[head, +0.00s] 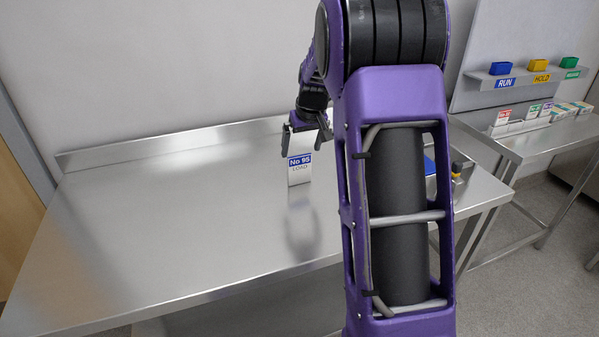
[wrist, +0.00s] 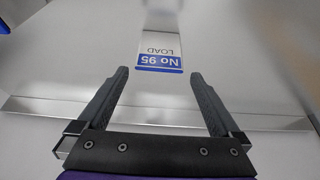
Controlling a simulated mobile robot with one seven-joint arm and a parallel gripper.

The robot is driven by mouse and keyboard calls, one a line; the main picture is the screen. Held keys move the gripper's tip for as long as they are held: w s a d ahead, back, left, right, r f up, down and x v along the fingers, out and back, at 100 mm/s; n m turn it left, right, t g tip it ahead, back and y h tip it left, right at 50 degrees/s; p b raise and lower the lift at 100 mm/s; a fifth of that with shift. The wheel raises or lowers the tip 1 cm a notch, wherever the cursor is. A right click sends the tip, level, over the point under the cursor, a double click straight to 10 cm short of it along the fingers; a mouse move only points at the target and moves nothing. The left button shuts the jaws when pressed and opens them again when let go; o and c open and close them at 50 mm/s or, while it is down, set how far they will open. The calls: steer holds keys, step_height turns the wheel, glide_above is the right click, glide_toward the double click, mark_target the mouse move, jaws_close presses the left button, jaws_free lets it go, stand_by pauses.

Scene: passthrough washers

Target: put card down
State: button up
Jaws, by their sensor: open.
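A white card (head: 299,173) with a blue band reading "No 95" and the word "LOAD" stands upright on the steel table (head: 170,230). My gripper (head: 303,138) is just above and behind its top edge, reaching down from my arm. In the wrist view the card (wrist: 160,52) lies ahead of the fingertips, in line with the gap between them. The fingers (wrist: 158,80) are spread wide with nothing between them. The card's base meets its reflection in the tabletop.
A raised steel lip (head: 160,143) runs along the table's back by the wall. The table's left side is clear.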

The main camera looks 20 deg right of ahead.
mark_target(300, 156)
steer(key=x, duration=0.5)
steer(key=shift+w+f+b, duration=0.1)
steer(key=shift+f+b, duration=0.25)
steer(key=shift+f, duration=0.05)
steer(key=shift+r, duration=0.1)
steer(key=c, duration=1.2)
